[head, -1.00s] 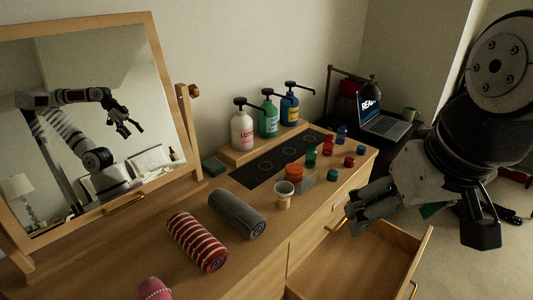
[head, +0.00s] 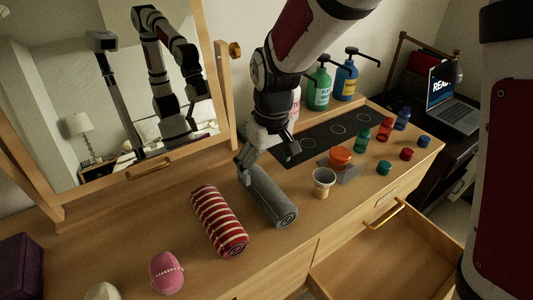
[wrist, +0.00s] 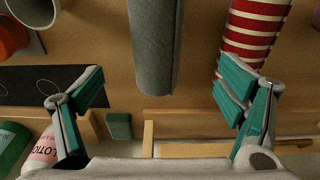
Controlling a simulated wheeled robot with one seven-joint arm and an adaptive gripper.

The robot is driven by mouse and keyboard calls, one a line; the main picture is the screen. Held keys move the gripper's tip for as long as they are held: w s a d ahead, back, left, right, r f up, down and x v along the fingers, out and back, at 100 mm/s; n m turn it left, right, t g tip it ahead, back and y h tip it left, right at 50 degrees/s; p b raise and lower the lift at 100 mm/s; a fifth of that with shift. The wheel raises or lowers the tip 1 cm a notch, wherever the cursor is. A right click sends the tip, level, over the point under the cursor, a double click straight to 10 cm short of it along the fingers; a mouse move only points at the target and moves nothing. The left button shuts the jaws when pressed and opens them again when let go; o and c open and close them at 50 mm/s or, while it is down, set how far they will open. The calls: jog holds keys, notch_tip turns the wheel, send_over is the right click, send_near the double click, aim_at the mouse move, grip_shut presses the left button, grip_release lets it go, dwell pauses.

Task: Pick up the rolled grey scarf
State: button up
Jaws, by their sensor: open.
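The rolled grey scarf (head: 273,200) lies on the dresser top, to the right of a rolled red-and-white striped scarf (head: 219,221). In the wrist view the grey scarf (wrist: 155,45) runs down from the top edge, between and beyond my open fingers. My gripper (head: 263,165) is at the far end of the grey scarf, near the mirror side, and partly hides that end. In the wrist view my gripper (wrist: 160,95) is open with nothing held, one green-padded finger on each side of the scarf. The right finger overlaps the striped scarf (wrist: 252,35) in that view.
A white cup (head: 323,182) and an orange-lidded container (head: 341,158) stand right of the grey scarf. Pump bottles (head: 319,88) stand behind, with several small coloured bottles at right. A mirror (head: 110,95) stands at left. A drawer (head: 385,262) is open in front.

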aim_at(267, 187)
jog(key=f, duration=0.5)
jog(key=shift+w+f, duration=0.3)
jog(key=shift+f, duration=0.1)
jog(key=shift+w+f, duration=0.2)
jog(key=shift+f, duration=2.7)
jog(key=c, duration=1.3)
